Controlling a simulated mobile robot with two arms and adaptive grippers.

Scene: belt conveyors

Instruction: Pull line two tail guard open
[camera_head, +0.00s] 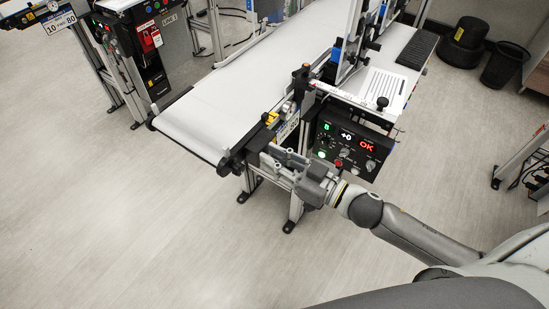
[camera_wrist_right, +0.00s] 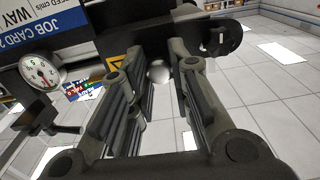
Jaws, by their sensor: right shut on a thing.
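The line two conveyor (camera_head: 236,75) runs from the tail end at lower left toward the upper right. Its black tail guard (camera_head: 258,139) sits at the near tail corner; in the right wrist view the dark guard part with a yellow warning label (camera_wrist_right: 118,63) is close ahead. My right gripper (camera_head: 270,155) reaches in from the right at that corner. In the right wrist view its fingers (camera_wrist_right: 155,80) are on either side of a pale round knob (camera_wrist_right: 158,72), shut on it; the exact contact is partly hidden. My left gripper is not in view.
A control panel (camera_head: 350,145) with a lit OK display hangs just above my right wrist. A dial gauge (camera_wrist_right: 40,72) and a job card (camera_wrist_right: 45,30) are left of the fingers. Conveyor legs (camera_head: 295,207) stand close below. The floor at front left is clear.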

